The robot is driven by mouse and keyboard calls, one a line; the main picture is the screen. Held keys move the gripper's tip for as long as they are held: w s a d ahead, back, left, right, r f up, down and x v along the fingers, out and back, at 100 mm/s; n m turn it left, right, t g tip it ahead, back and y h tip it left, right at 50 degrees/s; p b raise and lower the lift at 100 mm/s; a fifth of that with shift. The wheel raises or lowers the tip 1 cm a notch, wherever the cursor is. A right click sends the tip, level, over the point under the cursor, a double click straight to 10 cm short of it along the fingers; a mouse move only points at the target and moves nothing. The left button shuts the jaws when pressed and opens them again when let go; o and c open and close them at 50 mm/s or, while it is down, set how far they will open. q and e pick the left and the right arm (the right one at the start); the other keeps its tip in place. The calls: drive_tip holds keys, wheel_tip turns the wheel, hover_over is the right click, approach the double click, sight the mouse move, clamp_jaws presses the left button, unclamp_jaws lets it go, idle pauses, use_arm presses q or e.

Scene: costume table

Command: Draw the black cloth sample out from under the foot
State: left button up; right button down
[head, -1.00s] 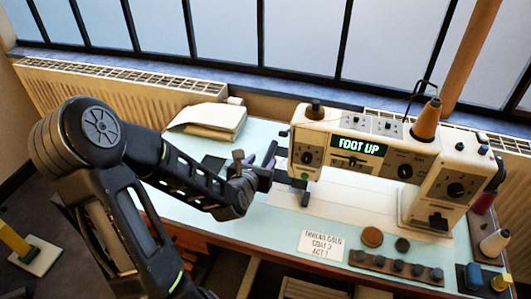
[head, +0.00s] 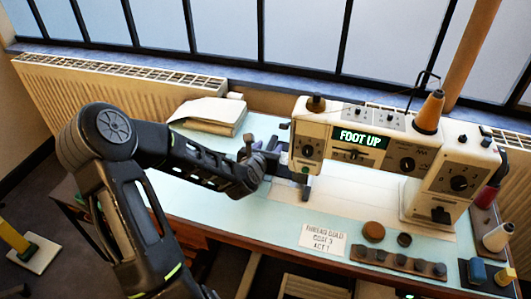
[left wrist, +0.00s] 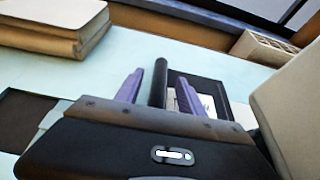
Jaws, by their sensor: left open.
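The sewing machine (head: 430,165) stands at the right, its display (head: 360,138) reading "FOOT UP". A dark foot part (head: 306,187) shows below its left end. My left gripper (head: 281,160) is beside that end, its purple fingers apart. In the left wrist view, the open fingers (left wrist: 158,92) have a narrow dark bar (left wrist: 158,82) between them in the picture; I cannot tell whether they touch it. A black-edged piece (left wrist: 212,88) with a pale middle lies beyond the right finger, perhaps the black cloth sample, partly hidden. My right gripper is out of view.
A flat dark piece (left wrist: 22,122) lies on the table at the left. A pale folded stack (head: 212,112) is at the back. A label card (head: 323,240), round pieces (head: 373,232) and a bobbin rack (head: 400,262) lie in front. The radiator (head: 120,90) is behind.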

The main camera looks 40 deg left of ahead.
use_arm(q)
drive_tip(key=shift+w, duration=0.2)
clamp_jaws()
idle(0.4)
